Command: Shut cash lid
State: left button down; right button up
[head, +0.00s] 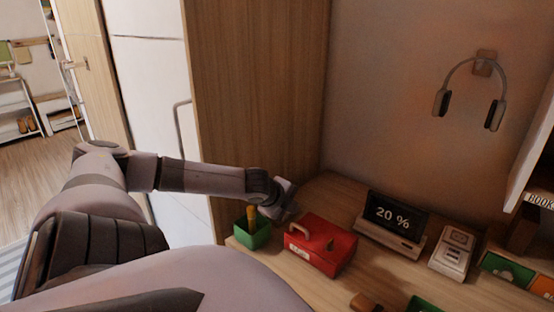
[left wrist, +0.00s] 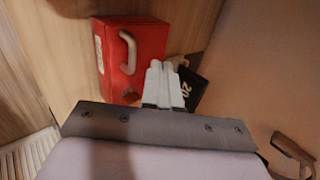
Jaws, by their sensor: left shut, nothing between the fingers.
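The red cash box (head: 322,247) stands on the wooden desk in the head view, with a pale handle on its lid and a white label on its front. Its lid looks down on the box; I cannot tell whether a small gap remains. The box also shows in the left wrist view (left wrist: 150,42), with its handle beside my fingers. My left gripper (head: 287,197) is just behind and left of the box in the head view. In the left wrist view its pale fingers (left wrist: 164,84) are together and empty. My right gripper is not in view.
A green bin (head: 254,236) with a yellow item stands left of the box. A dark "20 %" display (head: 394,216) and a white device (head: 453,252) stand to the right. Headphones (head: 471,92) hang on the wall. A wooden cabinet side (head: 258,90) rises behind the arm.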

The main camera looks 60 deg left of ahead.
pick_arm(q)
jog(key=v, duration=0.8)
jog(key=shift+s+d+f, duration=0.2)
jog(key=shift+s, duration=0.1)
